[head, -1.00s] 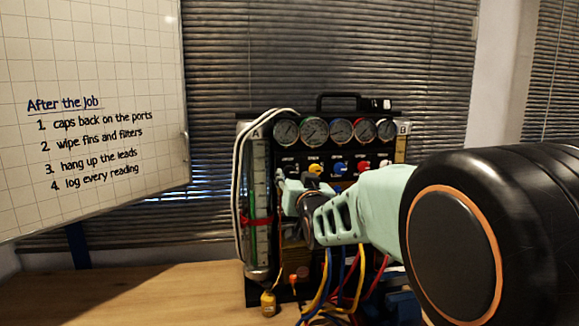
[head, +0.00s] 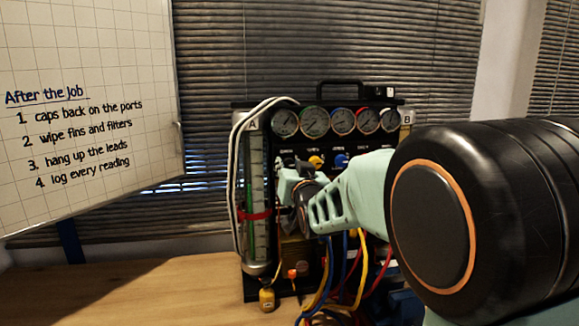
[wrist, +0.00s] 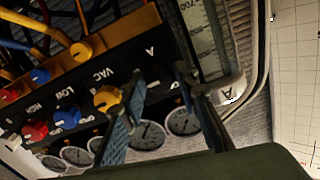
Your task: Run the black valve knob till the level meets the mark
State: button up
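The gauge rig (head: 315,145) stands on a wooden bench. At its left is the clear tube A (head: 257,170), with a scale, green inside and a red band (head: 256,215) around it; the exact level is too small to read. The tube's scale end shows in the wrist view (wrist: 200,35). The black valve knob (wrist: 160,79) by the letter A shows dark between my fingertips. My gripper (wrist: 160,85) has its fingers apart, one each side of the knob; contact is not clear. In the head view my gripper (head: 290,185) hides the knob.
A yellow knob (wrist: 108,98) sits close beside one finger, with blue and red knobs further along the panel. A row of round gauges (head: 341,121) runs above. Coloured hoses (head: 345,275) hang below. A whiteboard (head: 90,120) stands at left; the bench's left part (head: 130,290) is clear.

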grip_shut()
jog(key=shift+f+n+b, duration=0.1)
jog(key=shift+n+b, duration=0.2)
jog(key=shift+b, duration=0.3)
jog(key=n+b, duration=0.2)
jog(key=b, duration=0.1)
jog(key=shift+f+n+b, duration=0.1)
jog(key=shift+n+b, duration=0.25)
jog(key=shift+n, duration=0.05)
jog(key=n+b, duration=0.3)
jog(key=shift+n+b, duration=0.3)
jog(key=shift+n, duration=0.1)
jog(key=n+b, duration=0.4)
jog(key=n, duration=0.1)
jog(key=shift+a, duration=0.1)
jog(key=n+b, duration=0.2)
jog(key=n, duration=0.1)
jog(key=shift+n, duration=0.3)
jog(key=shift+r+n+b, duration=0.25)
jog(key=shift+n+b, duration=0.7)
jog(key=shift+n, duration=0.15)
